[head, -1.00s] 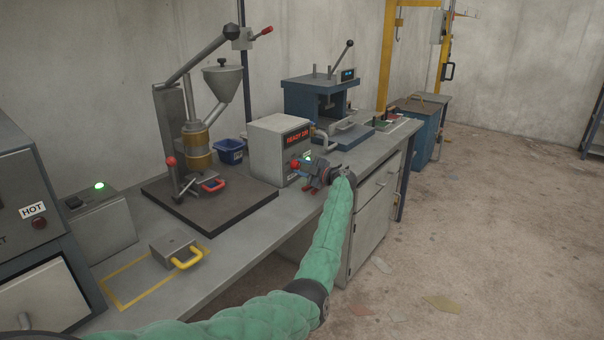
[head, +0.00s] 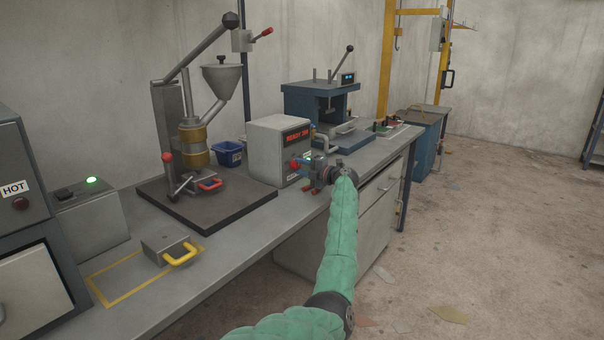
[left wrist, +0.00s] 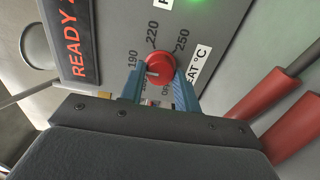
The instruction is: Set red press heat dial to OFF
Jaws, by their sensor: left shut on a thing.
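The red heat dial (left wrist: 160,68) is on the grey front panel of the control box (head: 264,150) on the bench. In the left wrist view its panel marks read 190, 220 and 250, with a partly covered OFF mark below. The dial's white pointer line points toward the lower left, near the fingers. My left gripper (left wrist: 158,85) is shut on the dial, one blue finger on each side. In the head view my left gripper (head: 308,168) is at the box front and largely hides the dial. My right gripper is not in view.
A red READY display (head: 297,136) is on the box. Red-handled tools (left wrist: 285,105) lie close by my gripper. The hand press (head: 195,140) stands to the left, and a blue press (head: 318,100) stands behind.

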